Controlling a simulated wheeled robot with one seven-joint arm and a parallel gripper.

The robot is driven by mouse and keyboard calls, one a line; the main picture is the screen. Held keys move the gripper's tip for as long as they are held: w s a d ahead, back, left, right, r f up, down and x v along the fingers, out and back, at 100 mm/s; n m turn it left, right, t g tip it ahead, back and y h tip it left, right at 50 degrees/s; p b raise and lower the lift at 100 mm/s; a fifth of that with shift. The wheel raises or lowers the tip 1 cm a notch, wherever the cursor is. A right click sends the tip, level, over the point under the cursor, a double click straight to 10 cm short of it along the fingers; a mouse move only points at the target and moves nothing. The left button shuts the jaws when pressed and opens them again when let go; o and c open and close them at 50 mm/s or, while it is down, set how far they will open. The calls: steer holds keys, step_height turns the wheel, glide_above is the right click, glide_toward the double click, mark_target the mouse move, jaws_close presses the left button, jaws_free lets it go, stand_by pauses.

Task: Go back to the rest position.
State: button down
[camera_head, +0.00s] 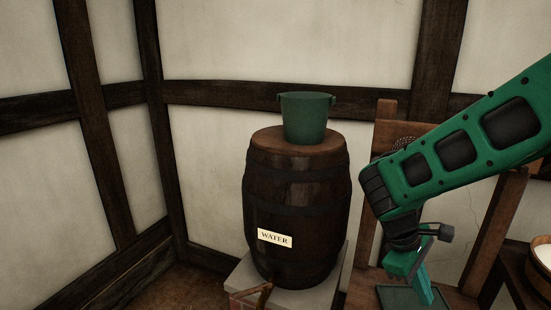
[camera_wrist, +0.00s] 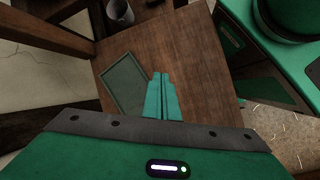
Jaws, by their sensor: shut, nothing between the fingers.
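My gripper (camera_head: 422,287) hangs at the end of my green arm, at the right of the head view, in front of a wooden stand. In the wrist view my gripper (camera_wrist: 161,76) has its two teal fingers together, with nothing between them. It points down over the brown wooden surface (camera_wrist: 170,45), beside a flat green tray (camera_wrist: 125,84). The tray also shows in the head view (camera_head: 394,297), partly behind the fingers. I cannot tell how high the fingertips are above the surface.
A dark barrel (camera_head: 296,205) labelled WATER stands left of my arm with a green bucket (camera_head: 305,118) on top. A grey cup (camera_wrist: 120,12) shows at the wrist view's top. A wooden tub (camera_head: 541,262) with white contents is at the far right. Timbered walls close the back.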

steer(key=s+d+r+m+y, duration=0.2)
steer(key=s+d+m, duration=0.1)
steer(key=s+m, duration=0.4)
steer(key=s+d+r+m+t+y, duration=0.1)
steer(key=s+d+r+m+y, duration=0.2)
steer(key=s+m, duration=0.4)
steer(key=shift+s+d+r+t+y, duration=0.35)
steer(key=shift+s+d, duration=0.45)
steer(key=shift+s, duration=0.4)
steer(key=shift+w+f, duration=0.25)
steer(key=shift+w, duration=0.35)
